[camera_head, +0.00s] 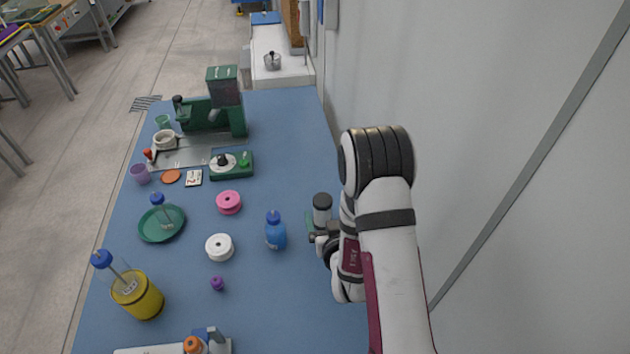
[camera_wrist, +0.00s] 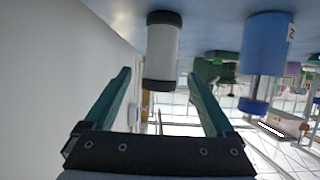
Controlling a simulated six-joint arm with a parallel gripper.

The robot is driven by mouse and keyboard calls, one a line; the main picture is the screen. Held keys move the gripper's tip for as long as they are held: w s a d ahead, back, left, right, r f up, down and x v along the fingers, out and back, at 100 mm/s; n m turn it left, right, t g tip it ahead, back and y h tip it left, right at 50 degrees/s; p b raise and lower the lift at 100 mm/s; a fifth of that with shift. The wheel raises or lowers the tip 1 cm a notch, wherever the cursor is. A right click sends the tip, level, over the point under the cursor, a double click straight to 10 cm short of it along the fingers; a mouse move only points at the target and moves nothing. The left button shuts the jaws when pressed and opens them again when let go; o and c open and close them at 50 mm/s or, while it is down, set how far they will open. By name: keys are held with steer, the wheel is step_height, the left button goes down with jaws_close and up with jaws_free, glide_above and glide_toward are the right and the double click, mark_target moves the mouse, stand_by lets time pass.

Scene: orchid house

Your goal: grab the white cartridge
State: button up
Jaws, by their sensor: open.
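The white cartridge (camera_head: 322,206) stands upright near the right side of the blue table, with a pale body and dark ends. In the wrist view the cartridge (camera_wrist: 162,52) appears upside down, ahead of and between the two green fingers. My gripper (camera_wrist: 158,75) is open, with a finger on either side of the picture of the cartridge and no visible contact. In the head view my gripper (camera_head: 312,227) is low beside the cartridge, partly hidden by my wrist. The cartridge's lower part is hidden there.
A blue bottle (camera_head: 276,232) stands left of the cartridge; it also shows in the wrist view (camera_wrist: 266,48). A white spool (camera_head: 213,253) and pink spool (camera_head: 229,208) lie farther left. A green machine (camera_head: 238,118) stands at the back. A wall (camera_head: 480,120) rises close on the right.

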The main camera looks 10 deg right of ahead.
steer(key=x, duration=0.7)
steer(key=shift+w+f, duration=0.2)
steer(key=shift+w, duration=0.05)
jaws_close()
